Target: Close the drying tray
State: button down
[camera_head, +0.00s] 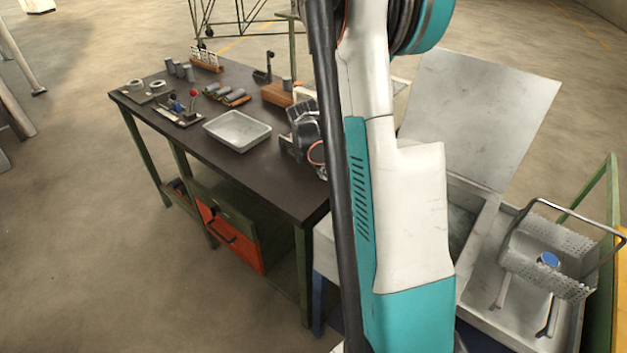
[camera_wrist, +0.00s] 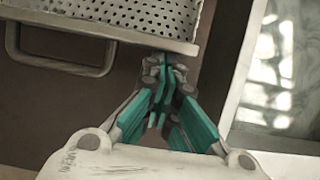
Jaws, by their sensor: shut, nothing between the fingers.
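The drying tray appears to be the perforated metal tray (camera_wrist: 120,22) at the top left of the wrist view. A grey bar handle (camera_wrist: 62,63) sticks out from its front edge. My gripper (camera_wrist: 165,62) is shut and empty, its fingertips at the front edge near the tray's right end, right of the handle. They look very close to the edge; contact cannot be told. In the head view my arm hides the gripper, and I cannot make out this tray there.
A metal tub with liquid (camera_wrist: 284,62) lies right of my gripper. In the head view, a raised lid (camera_head: 480,115) and a handled perforated basket (camera_head: 550,262) stand at the right. The workbench (camera_head: 165,135) carries a shallow pan (camera_head: 238,131); an orange drawer (camera_head: 228,238) is below.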

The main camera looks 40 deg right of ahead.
jog(key=d, duration=0.4)
jog(key=w+d, duration=0.1)
jog(key=d, duration=0.1)
jog(key=shift+d, duration=0.4)
jog(key=shift+a, duration=0.1)
